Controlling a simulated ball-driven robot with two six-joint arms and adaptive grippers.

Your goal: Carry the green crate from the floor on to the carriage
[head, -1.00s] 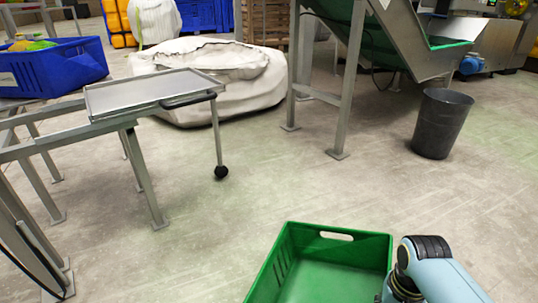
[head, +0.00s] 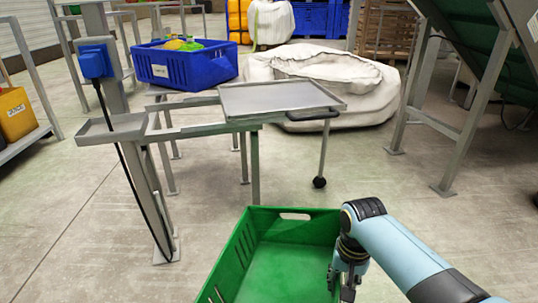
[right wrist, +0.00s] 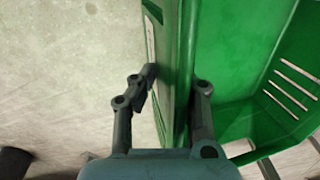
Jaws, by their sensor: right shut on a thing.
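The empty green crate (head: 292,228) is at the bottom middle of the head view, its near part cut off by the picture edge. My right gripper (head: 345,280) is shut on its right wall. In the right wrist view the fingers (right wrist: 165,95) straddle the green crate wall (right wrist: 182,60), one on each side. The carriage (head: 280,97) is a flat grey metal tray with a black handle and a wheeled leg, beyond the crate. Its top is bare. My left gripper does not show clearly in either view.
A blue crate (head: 185,65) with colourful contents stands behind the carriage, to its left. A metal post with a blue box (head: 95,62) and a small shelf stands at left. A white sack (head: 330,85) lies behind. Open floor (head: 400,205) is at right.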

